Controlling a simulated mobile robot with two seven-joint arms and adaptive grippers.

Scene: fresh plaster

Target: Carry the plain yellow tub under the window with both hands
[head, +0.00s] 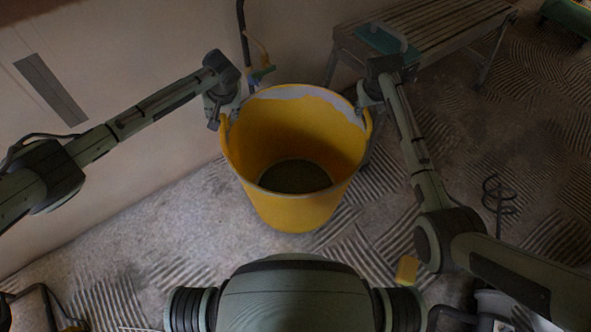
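The plain yellow tub (292,212) is upright in the middle of the head view, with a dark inner bottom and a pale smear along its far inside wall. My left gripper (222,110) is at the tub's left rim, by the handle on that side. My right gripper (367,97) is at the right rim, by the other handle. The fingertips are small and partly hidden by the rim and gripper bodies, so I cannot tell whether they are closed on the handles. I cannot tell whether the tub touches the floor. No window is in view.
A slatted bench (440,30) with a teal tool on it stands behind right. A pale wall (130,60) runs along the left. A yellow block (406,270) lies on the ridged floor near front right. A dark coiled tool (497,190) is at the right.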

